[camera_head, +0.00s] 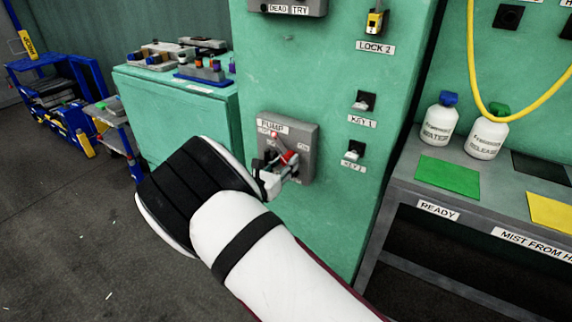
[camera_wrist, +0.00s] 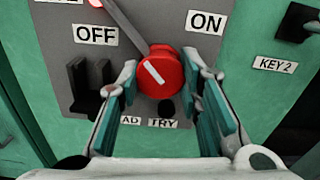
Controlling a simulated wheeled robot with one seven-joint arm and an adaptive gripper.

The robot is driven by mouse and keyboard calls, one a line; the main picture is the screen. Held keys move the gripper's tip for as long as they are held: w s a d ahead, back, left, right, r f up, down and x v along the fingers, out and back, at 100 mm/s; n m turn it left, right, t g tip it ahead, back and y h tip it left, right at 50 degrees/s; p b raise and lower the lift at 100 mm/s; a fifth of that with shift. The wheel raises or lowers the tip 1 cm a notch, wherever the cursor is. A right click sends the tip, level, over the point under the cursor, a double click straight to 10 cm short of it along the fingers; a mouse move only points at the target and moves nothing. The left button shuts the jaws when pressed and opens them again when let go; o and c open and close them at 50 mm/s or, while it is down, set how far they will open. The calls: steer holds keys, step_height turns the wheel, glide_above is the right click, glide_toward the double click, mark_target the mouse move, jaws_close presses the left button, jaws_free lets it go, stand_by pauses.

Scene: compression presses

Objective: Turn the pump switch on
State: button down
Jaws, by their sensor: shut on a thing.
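The pump switch is a grey box (camera_head: 305,135) labelled PUMP on the green cabinet front. In the wrist view its grey plate (camera_wrist: 62,45) carries an OFF label (camera_wrist: 96,35) at left and an ON label (camera_wrist: 205,22) at right. A round red knob (camera_wrist: 160,72) with a white line sits between them. A grey lever (camera_wrist: 127,24) runs from behind the knob to the upper left, past OFF. My gripper (camera_wrist: 169,75) has one finger on each side of the knob and is shut on it. In the head view my gripper (camera_head: 282,165) partly hides the box.
Key slots KEY 1 (camera_head: 363,101) and KEY 2 (camera_head: 354,150) are right of the box. A grey bench (camera_head: 404,178) with two white bottles stands further right. A dark block (camera_wrist: 85,88) sticks out left of the knob.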

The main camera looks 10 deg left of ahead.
steer(key=m+b, duration=0.1)
steer(key=m, duration=0.3)
steer(key=shift+a+m, duration=0.1)
steer(key=shift+m, duration=0.2)
steer(key=shift+m+b, duration=0.55)
steer(key=shift+m, duration=1.35)
steer(key=c, duration=1.1)
jaws_free()
steer(key=v, duration=1.2)
steer(key=shift+r, duration=0.1)
